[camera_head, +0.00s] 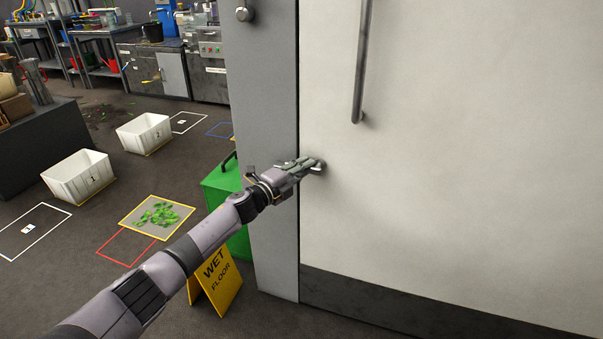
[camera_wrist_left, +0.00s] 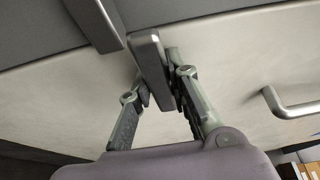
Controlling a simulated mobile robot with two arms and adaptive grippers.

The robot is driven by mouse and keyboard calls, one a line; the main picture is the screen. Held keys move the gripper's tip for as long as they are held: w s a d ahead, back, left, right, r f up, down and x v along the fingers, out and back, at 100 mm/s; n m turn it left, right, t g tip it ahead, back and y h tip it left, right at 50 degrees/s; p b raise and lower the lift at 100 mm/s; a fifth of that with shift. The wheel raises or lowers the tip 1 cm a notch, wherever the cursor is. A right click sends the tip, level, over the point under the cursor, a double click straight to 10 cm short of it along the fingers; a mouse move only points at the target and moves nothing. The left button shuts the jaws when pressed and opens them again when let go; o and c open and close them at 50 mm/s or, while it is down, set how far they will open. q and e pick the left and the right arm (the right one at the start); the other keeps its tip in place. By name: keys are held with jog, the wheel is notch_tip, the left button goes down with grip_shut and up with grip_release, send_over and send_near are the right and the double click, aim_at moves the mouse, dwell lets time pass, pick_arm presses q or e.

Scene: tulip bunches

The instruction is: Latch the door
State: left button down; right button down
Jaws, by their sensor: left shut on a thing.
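The pale door (camera_head: 460,180) fills the right of the head view and stands against its grey frame (camera_head: 262,110), with only a thin dark line between them. A long vertical pull handle (camera_head: 361,70) is on the door; it also shows in the left wrist view (camera_wrist_left: 287,107). My left gripper (camera_head: 310,165) is at the door's edge beside the frame. In the left wrist view its fingers (camera_wrist_left: 161,90) are shut on a grey latch lever (camera_wrist_left: 151,68). In the head view the fingers mostly hide the lever. My right gripper is not in view.
A green bin (camera_head: 222,190) and a yellow wet-floor sign (camera_head: 217,282) stand left of the frame, close to my left arm. White crates (camera_head: 78,178) and a yellow-edged mat with green leaves (camera_head: 135,220) are on the floor. Benches stand behind.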

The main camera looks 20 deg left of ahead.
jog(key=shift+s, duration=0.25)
pick_arm(q)
jog(key=c, duration=1.5)
grip_release()
jog(key=v, duration=1.2)
jog(key=shift+f, duration=0.1)
